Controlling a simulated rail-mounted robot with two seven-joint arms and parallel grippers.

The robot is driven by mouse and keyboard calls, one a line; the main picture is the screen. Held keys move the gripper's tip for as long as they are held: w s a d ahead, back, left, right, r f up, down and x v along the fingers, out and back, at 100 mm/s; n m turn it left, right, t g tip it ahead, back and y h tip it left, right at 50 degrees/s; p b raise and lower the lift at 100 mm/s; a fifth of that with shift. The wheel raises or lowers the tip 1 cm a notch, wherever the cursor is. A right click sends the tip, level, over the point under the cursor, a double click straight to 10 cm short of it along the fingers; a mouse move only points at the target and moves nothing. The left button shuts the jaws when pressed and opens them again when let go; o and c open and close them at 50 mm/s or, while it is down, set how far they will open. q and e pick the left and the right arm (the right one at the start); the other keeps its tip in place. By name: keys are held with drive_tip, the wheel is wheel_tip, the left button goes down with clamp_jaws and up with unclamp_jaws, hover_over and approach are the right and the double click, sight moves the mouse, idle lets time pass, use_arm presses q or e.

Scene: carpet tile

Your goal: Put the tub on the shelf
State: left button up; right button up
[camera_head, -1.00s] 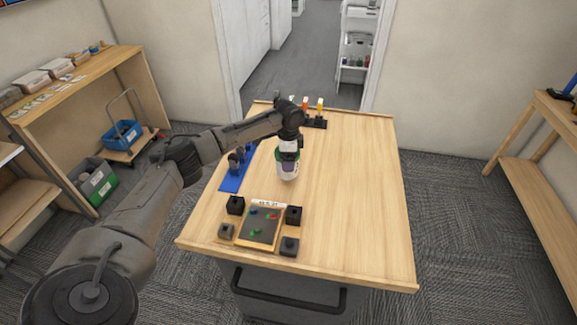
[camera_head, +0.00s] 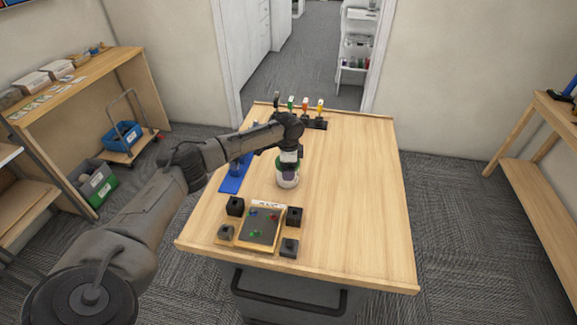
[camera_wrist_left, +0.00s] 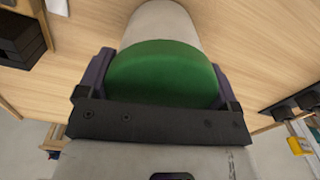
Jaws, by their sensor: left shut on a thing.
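The tub (camera_head: 287,180) is whitish with a green lid and is over the middle-left of the wooden table. My left gripper (camera_head: 288,166) comes down on it from above and is shut on it. In the left wrist view the green lid (camera_wrist_left: 165,72) lies between the two purple fingers of the left gripper (camera_wrist_left: 160,85), with the pale tub body (camera_wrist_left: 165,22) beyond. I cannot tell whether the tub's base touches the table. My right gripper is not in view. Wooden shelf units stand at the left (camera_head: 80,78) and right (camera_head: 545,140).
On the wooden table (camera_head: 350,200), a board with black blocks (camera_head: 262,227) lies in front of the tub, a blue mat (camera_head: 235,180) to its left, and a black rack with coloured items (camera_head: 314,123) at the back. The table's right half is clear. A cart with a blue bin (camera_head: 122,134) stands left.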

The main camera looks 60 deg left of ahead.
use_arm(q)
drive_tip(key=o, duration=1)
drive_tip(key=shift+o, duration=0.2)
wheel_tip(320, 180, up, 12)
drive_tip(key=shift+r+p, duration=0.1)
drive_tip(key=shift+p, duration=0.35)
